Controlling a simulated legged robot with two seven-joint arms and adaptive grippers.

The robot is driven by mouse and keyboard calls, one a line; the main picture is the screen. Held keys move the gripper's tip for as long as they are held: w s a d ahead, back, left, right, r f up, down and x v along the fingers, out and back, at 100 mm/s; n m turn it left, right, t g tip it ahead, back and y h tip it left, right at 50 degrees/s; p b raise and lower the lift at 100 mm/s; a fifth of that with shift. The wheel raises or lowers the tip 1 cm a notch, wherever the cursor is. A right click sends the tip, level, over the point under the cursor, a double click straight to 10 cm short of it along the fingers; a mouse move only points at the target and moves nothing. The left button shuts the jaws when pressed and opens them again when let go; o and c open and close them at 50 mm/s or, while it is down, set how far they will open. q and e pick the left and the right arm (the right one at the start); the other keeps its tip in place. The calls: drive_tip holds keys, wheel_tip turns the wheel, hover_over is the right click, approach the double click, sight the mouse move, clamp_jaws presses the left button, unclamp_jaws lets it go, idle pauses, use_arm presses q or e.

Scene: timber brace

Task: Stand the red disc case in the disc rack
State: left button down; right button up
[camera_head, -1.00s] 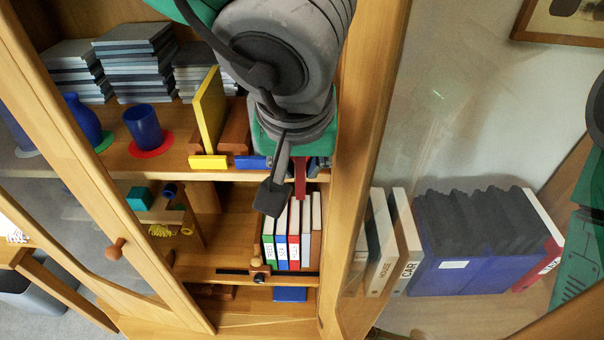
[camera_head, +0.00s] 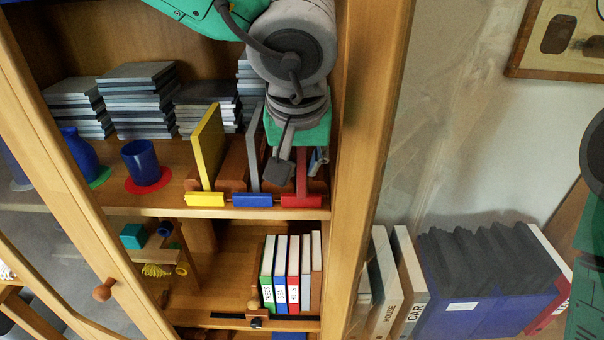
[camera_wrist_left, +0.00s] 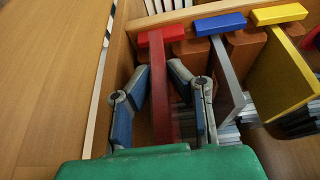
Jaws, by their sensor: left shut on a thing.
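The red disc case (camera_wrist_left: 158,90) stands upright between the two fingers of my left gripper (camera_wrist_left: 161,100), which is shut on it. In the head view a narrow part of the red case (camera_head: 303,168) shows beside the gripper (camera_head: 290,170). The disc rack (camera_wrist_left: 190,55) has brown blocks and red, blue and yellow front tabs. The case is in line with the red tab (camera_head: 301,201), at the rack's right end. I cannot tell whether its lower edge rests in the slot. My right gripper is out of view.
A grey case (camera_head: 252,150) stands at the blue tab and a yellow case (camera_head: 208,147) at the yellow tab. A blue cup (camera_head: 142,160) and stacked grey cases (camera_head: 137,95) are to the left. The cabinet post (camera_head: 358,120) is close on the right. Books (camera_head: 292,270) stand below.

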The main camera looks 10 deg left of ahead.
use_arm(q)
drive_tip(key=shift+w+a+f+b, duration=0.1)
drive_tip(key=shift+w+a+b, duration=0.1)
drive_tip(key=shift+w, duration=0.8)
drive_tip(key=shift+w+a+r+b, duration=0.1)
drive_tip(key=shift+w+a+b, duration=0.15)
drive_tip(key=shift+w, duration=0.7)
drive_tip(key=shift+w+a+f+b, duration=0.1)
drive_tip(key=shift+w+a+b, duration=0.1)
drive_tip(key=shift+w, duration=0.8)
drive_tip(key=shift+f, duration=1.95)
drive_tip(key=c, duration=1.4)
unclamp_jaws()
drive_tip(key=shift+s+r, duration=0.1)
drive_tip(key=v, duration=1.1)
drive_tip(key=shift+r, duration=0.25)
drive_tip(key=shift+d+r, duration=0.1)
drive_tip(key=shift+s, duration=0.1)
